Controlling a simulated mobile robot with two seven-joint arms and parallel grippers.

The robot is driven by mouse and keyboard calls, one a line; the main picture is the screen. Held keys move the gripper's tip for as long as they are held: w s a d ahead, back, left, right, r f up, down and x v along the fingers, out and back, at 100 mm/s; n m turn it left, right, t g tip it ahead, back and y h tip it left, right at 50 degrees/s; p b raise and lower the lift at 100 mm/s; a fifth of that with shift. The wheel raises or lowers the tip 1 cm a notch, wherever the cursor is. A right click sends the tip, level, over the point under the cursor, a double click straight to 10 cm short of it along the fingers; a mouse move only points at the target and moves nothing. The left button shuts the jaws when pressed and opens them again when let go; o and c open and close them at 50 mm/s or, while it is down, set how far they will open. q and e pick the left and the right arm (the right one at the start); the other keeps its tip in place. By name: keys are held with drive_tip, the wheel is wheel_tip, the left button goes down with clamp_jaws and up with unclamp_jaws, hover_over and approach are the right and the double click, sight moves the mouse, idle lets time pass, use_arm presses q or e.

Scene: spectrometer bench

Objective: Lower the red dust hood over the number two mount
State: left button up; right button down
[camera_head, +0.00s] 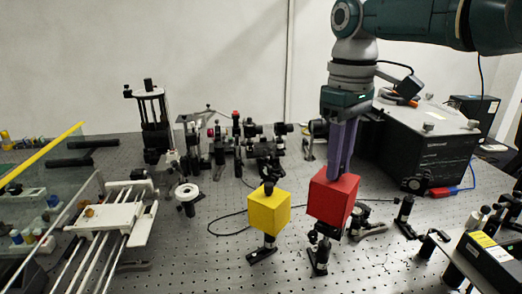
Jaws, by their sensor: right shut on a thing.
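The red dust hood (331,200) is a red box in the right half of the head view. My right gripper (340,172) reaches down from above, its purple fingers shut on the top of the hood. A black post mount (320,256) stands directly below the hood on the bench. The upper part of this mount is hidden by the hood or close under its lower edge; I cannot tell how far it is inside. No number on the mount is readable. My left gripper is out of view.
A yellow box (268,210) sits on another black mount, close left of the red hood. The perforated bench (205,262) is clear at front centre. A large black instrument (425,150) stands behind right, and a railed stage (108,216) stands at left.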

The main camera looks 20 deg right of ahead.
drive_tip(key=shift+f+b, duration=0.75)
drive_tip(key=shift+f, duration=0.25)
drive_tip(key=shift+f+b, duration=0.6)
drive_tip(key=shift+f, duration=0.1)
drive_tip(key=shift+f, duration=0.15)
drive_tip(key=shift+f+b, duration=1.75)
drive_tip(key=shift+f, duration=0.1)
drive_tip(key=shift+f, duration=0.2)
